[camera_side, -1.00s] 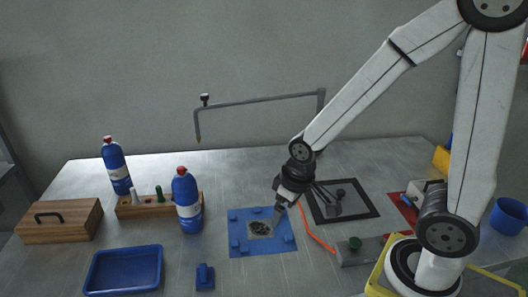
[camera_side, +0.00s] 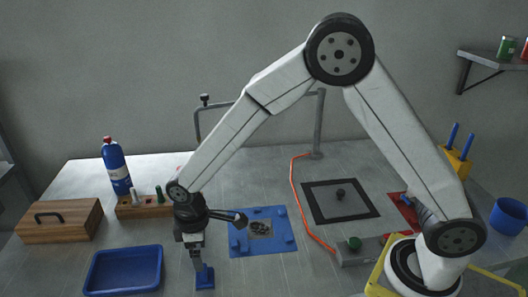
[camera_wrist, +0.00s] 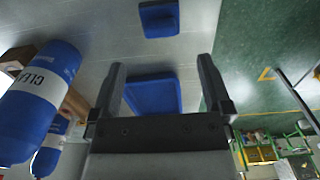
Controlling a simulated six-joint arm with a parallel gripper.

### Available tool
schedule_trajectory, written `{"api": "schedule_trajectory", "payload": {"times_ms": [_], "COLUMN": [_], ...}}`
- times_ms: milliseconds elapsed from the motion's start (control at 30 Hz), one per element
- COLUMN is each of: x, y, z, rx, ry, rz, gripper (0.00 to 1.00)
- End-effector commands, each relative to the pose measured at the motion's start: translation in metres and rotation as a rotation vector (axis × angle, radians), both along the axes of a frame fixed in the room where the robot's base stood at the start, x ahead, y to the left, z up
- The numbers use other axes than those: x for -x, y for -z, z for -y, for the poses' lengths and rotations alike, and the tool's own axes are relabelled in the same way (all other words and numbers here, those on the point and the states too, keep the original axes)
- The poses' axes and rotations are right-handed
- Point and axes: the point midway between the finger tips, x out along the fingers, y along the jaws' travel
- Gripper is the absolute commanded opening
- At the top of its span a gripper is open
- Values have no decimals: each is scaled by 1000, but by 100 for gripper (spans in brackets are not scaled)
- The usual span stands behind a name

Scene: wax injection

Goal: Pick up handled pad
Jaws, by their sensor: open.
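The handled pad (camera_side: 204,279) is a small blue block with an upright grip, on the table at the front, right of the blue tray. My gripper (camera_side: 198,262) points down just over it and hides part of its upper side in the side view. In the wrist view the pad (camera_wrist: 159,19) shows at the top edge, beyond the fingertips. My gripper (camera_wrist: 162,62) is open there, with nothing between its fingers. I cannot tell whether a finger touches the pad.
The blue tray (camera_side: 124,270) is left of the pad. A blue bottle (camera_wrist: 37,98) stands close behind my gripper, mostly hidden by my arm in the side view. A blue mat (camera_side: 278,243) lies to the right. A wooden box (camera_side: 60,221) and another bottle (camera_side: 116,168) are at left.

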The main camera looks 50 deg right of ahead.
Motion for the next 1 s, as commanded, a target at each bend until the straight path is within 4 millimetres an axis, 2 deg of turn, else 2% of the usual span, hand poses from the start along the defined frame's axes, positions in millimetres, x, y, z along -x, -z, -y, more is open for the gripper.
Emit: {"api": "schedule_trajectory", "payload": {"times_ms": [233,533,833,1000], "x": [0,0,0,0], "y": [4,25,30,42], "z": [-1,0,0,0], "rx": [1,1,1,1], "ry": [-3,-2,-1,-1], "rz": [-3,-1,-2,-2], "gripper": [100,100,100,100]}}
